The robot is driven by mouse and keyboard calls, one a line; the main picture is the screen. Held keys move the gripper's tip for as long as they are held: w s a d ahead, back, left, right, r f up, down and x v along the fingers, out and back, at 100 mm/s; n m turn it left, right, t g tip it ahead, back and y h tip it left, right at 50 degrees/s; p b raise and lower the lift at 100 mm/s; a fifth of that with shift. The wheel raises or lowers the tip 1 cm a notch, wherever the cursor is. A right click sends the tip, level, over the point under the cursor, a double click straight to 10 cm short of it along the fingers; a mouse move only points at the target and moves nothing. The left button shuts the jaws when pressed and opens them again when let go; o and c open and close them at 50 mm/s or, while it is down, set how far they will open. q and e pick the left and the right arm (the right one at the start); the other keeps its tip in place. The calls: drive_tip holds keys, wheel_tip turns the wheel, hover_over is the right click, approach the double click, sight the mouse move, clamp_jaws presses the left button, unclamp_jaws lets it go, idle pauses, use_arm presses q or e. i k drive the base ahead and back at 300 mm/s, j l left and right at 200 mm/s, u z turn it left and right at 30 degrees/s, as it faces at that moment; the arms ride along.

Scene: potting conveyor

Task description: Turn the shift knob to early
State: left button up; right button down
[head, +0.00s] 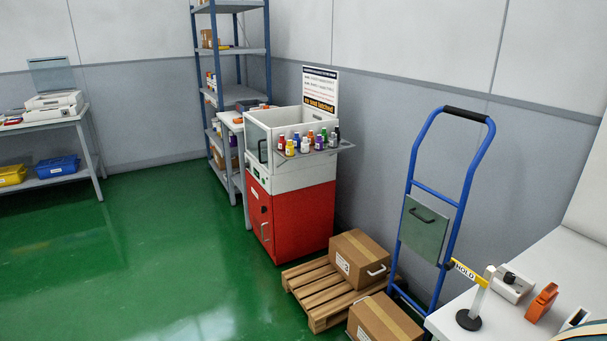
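A small pale box (516,289) with a dark round knob (509,277) on it sits on the white table at the right. It may be the shift knob, but its markings are too small to read, so I cannot tell its setting. Neither of my grippers shows in the head view.
On the same white table (480,325) stand a yellow HOLD arm (464,270) on a post and an orange item (542,302). A blue hand truck (456,215), cartons (358,258) and a wooden pallet (318,295) stand left of it. The green floor (140,260) is clear.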

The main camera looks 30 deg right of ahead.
sight(510, 278)
drive_tip(key=i+z, duration=0.45)
drive_tip(key=i+j+z, duration=0.1)
drive_tip(key=z, duration=0.3)
drive_tip(key=i+j+z, duration=0.3)
drive_tip(key=z, duration=0.15)
drive_tip(key=i+z, duration=0.15)
drive_tip(key=z, duration=0.25)
drive_tip(key=i+j+z, duration=0.15)
drive_tip(key=z, duration=0.25)
drive_tip(key=i+j+z, duration=0.1)
drive_tip(key=z, duration=0.3)
drive_tip(key=i+j+z, duration=0.1)
drive_tip(key=z, duration=0.35)
